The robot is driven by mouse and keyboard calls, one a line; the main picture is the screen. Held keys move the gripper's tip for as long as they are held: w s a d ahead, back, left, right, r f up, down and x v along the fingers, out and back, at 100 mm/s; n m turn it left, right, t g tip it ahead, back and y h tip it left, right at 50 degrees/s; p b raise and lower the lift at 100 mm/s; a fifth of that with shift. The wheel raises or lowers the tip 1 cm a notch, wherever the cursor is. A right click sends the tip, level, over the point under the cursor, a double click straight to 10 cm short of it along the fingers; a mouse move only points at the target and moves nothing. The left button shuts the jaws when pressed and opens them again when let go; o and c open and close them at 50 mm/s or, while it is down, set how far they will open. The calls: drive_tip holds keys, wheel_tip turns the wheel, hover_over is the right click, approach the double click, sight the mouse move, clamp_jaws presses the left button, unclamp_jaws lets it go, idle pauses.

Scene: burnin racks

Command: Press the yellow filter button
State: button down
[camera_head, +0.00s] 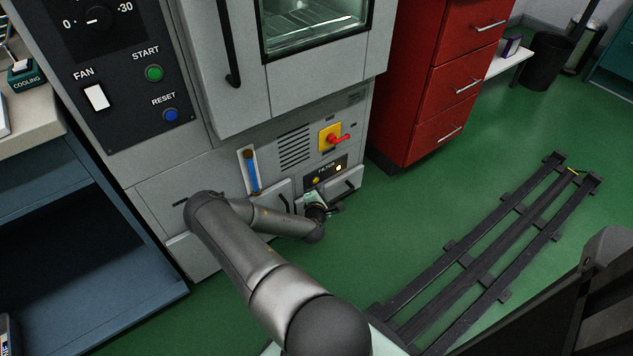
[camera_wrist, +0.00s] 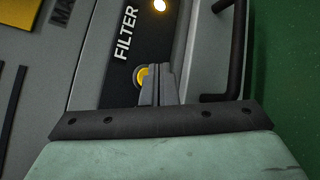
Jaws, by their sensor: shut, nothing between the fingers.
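The yellow filter button (camera_wrist: 139,77) sits on a dark panel (camera_wrist: 110,85) marked FILTER, low on the grey machine's front. In the wrist view my gripper (camera_wrist: 160,72) is shut and empty, its fingertips just right of the button and partly covering its edge. Whether the fingertips touch the button cannot be told. In the head view the button (camera_head: 316,180) shows as a small yellow spot on the panel, just above my gripper (camera_head: 318,207). A lit lamp (camera_wrist: 160,6) is on the same panel; it also shows in the head view (camera_head: 339,168).
A red knob on a yellow plate (camera_head: 331,137) is above the panel. A dark drawer handle (camera_wrist: 236,50) stands out close right of my gripper. A blue-filled gauge (camera_head: 252,172) is at left. A red cabinet (camera_head: 425,85) stands right of the machine; green floor and rails (camera_head: 490,262) lie right.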

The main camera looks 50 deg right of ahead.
drive_tip(key=shift+w+d+f+b, duration=0.1)
drive_tip(key=shift+w+b, duration=0.2)
drive_tip(key=shift+b, duration=0.1)
drive_tip(key=shift+w, duration=0.1)
drive_tip(key=shift+w+d+b, duration=0.1)
drive_tip(key=shift+w+b, duration=0.3)
drive_tip(key=shift+w, duration=0.05)
idle(0.6)
drive_tip(key=shift+s+a, duration=0.2)
drive_tip(key=shift+s, duration=0.65)
drive_tip(key=s, duration=0.2)
drive_tip(key=s+a+p, duration=0.1)
drive_tip(key=s, duration=0.2)
idle(0.3)
